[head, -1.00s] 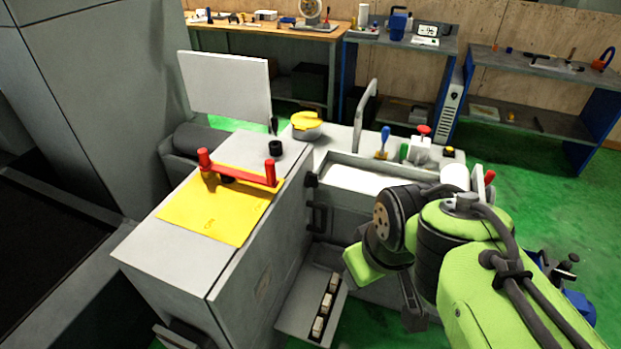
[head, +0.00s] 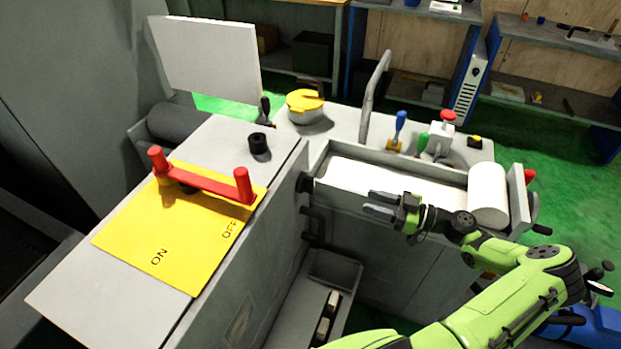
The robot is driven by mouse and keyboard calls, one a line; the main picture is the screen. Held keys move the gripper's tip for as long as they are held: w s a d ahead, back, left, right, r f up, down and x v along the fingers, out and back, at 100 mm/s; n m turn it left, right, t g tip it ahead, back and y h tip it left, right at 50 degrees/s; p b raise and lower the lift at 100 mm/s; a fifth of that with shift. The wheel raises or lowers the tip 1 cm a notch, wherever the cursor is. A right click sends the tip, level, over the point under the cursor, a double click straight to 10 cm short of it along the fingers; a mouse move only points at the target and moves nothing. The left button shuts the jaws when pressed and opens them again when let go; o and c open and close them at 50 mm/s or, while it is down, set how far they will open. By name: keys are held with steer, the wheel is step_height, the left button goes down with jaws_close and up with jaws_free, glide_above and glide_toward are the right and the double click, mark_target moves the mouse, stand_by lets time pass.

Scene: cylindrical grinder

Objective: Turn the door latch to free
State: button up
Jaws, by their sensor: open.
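My gripper (head: 377,203) is in front of the long trough on the machine, right of the middle of the view. Its two grey fingers are apart, point left and hold nothing. On the grey cabinet's right side, facing the trough, are a small dark fitting (head: 304,182) and a black handle (head: 312,222) below it. Both are left of my gripper and apart from it. I cannot tell which of them, if either, is the door latch.
A red bar handle (head: 203,177) sits on a yellow ON/OFF plate (head: 180,240) atop the cabinet. Blue (head: 400,122) and green (head: 421,142) handles and a red knob (head: 447,116) stand behind the trough (head: 345,178).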

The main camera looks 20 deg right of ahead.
mark_target(314, 185)
steer(key=x, duration=1.5)
steer(key=shift+w+a, duration=0.15)
steer(key=shift+a, duration=0.2)
jaws_close()
